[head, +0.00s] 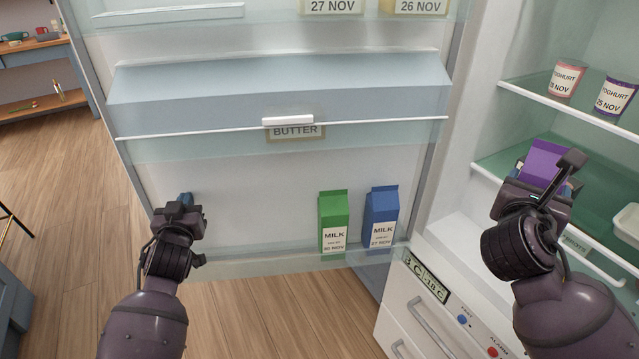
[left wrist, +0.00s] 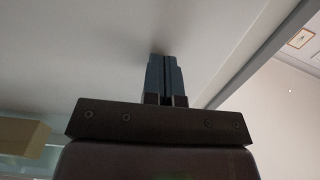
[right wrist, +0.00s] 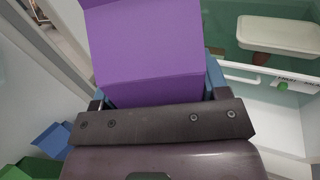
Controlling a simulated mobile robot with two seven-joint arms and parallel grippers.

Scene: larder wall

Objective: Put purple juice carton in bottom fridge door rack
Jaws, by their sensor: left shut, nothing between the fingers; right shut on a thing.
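The purple juice carton (right wrist: 150,55) fills the upper middle of the right wrist view. My right gripper (head: 548,182) is shut on it, and the carton's purple top (head: 543,160) shows beyond the fingers in the head view, by the fridge's lower shelf. The bottom door rack (head: 372,262) holds a green milk carton (head: 333,222) and a blue milk carton (head: 381,217), both upright side by side at its right part. My left gripper (head: 185,200) is shut and empty in front of the door's inner face at the left; its fingers (left wrist: 165,75) are together in the left wrist view.
The butter compartment (head: 280,90) crosses the door above the bottom rack. Two yoghurt pots (head: 566,80) (head: 615,96) stand on the fridge shelf at right. The freezer drawer front (head: 430,315) is below. The rack left of the milk looks clear.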

